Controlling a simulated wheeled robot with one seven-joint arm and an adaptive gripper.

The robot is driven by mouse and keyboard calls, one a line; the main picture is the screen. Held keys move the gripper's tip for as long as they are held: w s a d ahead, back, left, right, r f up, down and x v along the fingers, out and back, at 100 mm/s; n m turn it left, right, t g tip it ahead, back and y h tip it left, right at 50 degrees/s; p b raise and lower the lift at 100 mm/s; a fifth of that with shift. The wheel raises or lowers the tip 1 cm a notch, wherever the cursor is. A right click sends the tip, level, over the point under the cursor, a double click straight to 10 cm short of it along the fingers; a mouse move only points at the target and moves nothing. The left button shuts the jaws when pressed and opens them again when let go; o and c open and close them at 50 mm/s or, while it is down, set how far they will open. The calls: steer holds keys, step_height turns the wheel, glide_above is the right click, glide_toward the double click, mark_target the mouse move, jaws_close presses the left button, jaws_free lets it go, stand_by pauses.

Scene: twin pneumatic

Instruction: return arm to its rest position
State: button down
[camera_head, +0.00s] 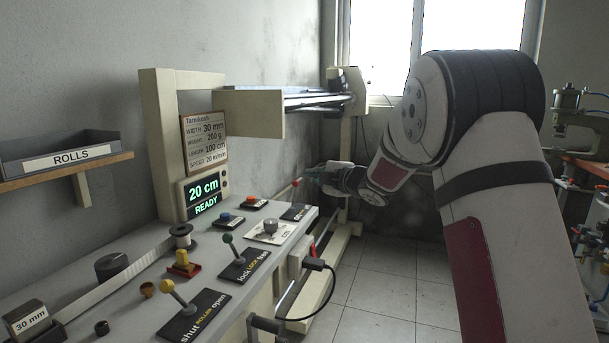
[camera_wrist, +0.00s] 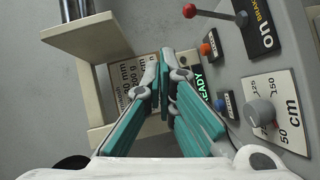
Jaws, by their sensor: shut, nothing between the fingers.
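My arm reaches forward from the right side of the head view, and my gripper (camera_head: 312,176) is at its far end, beyond the right edge of the machine's control panel (camera_head: 80,285). In the wrist view my gripper's teal fingers (camera_wrist: 166,68) come together at the tips and hold nothing. Behind the fingers are the white spec sign, the green READY display (camera_wrist: 198,82) and the machine's beige frame. The fingers partly cover the sign and display. The display (camera_head: 203,193) reads 20 cm READY in the head view.
A red-knobbed brake lever (camera_wrist: 212,14) and a grey dial (camera_wrist: 260,112) stand on the panel near my gripper. A green-knobbed lock lever (camera_head: 233,246) and a yellow-knobbed roller lever (camera_head: 176,295) are closer. A ROLLS shelf (camera_head: 70,168) is at left. Floor is clear between machine and arm.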

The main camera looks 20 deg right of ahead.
steer(key=shift+s+d+r, duration=0.1)
steer(key=shift+s+d, duration=0.1)
steer(key=shift+s, duration=0.2)
steer(key=s+d+r+m+g+h, duration=0.2)
steer(key=s+m+h, duration=0.3)
steer(key=s, duration=0.5)
steer(key=s+d+r+m+g+h, duration=0.2)
steer(key=s+d+m+h, duration=0.1)
steer(key=s+m, duration=0.5)
steer(key=s+a+f+m+g+y, duration=0.1)
steer(key=s+a+f+m+g, duration=0.2)
steer(key=s, duration=1.1)
steer(key=s+a+f+m+g+y, duration=0.15)
steer(key=s+a+f+g, duration=0.3)
steer(key=s, duration=0.95)
steer(key=s+a+f+m+g, duration=0.2)
steer(key=s+a+f+g, duration=0.15)
steer(key=s, duration=1.15)
step_height(320, 180, up, 18)
steer(key=w+t+p, duration=0.1)
steer(key=t+p, duration=0.2)
steer(key=p, duration=1.4)
steer(key=shift+d+f+t, duration=0.15)
steer(key=shift+d+t, duration=0.15)
steer(key=shift+d, duration=0.05)
